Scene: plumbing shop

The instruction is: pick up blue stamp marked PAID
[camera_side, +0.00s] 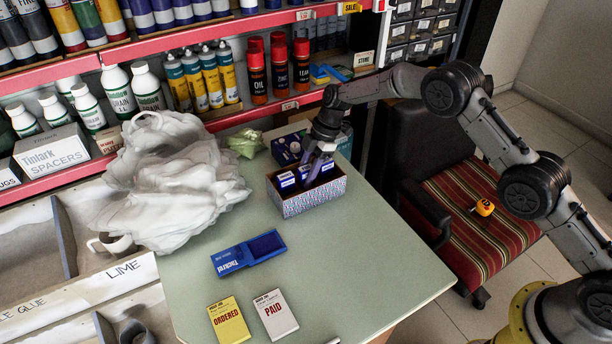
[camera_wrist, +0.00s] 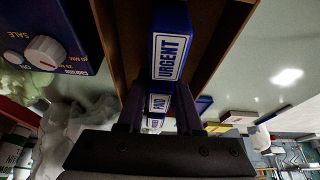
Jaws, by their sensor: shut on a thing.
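The stamp box (camera_side: 307,203), a patterned open box, stands on the green table and holds several blue stamps with white labels. In the wrist view, the stamp marked URGENT (camera_wrist: 172,46) is large and clear. Beyond it, the blue stamp whose small label appears to read PAID (camera_wrist: 157,104) sits between my fingers. Another blue stamp (camera_wrist: 153,123) is behind it, its label hard to read. My gripper (camera_side: 316,166) reaches down into the box from above; it also shows in the wrist view (camera_wrist: 157,98), shut on the PAID stamp. Its fingertips are partly hidden among the stamps.
A blue ink pad (camera_side: 248,252) lies on the table in front, with yellow ORDERED (camera_side: 228,321) and white PAID (camera_side: 275,314) pads nearer. A crumpled white plastic bag (camera_side: 180,180) fills the left. A blue box (camera_side: 287,149) stands behind. Table right of the box is clear.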

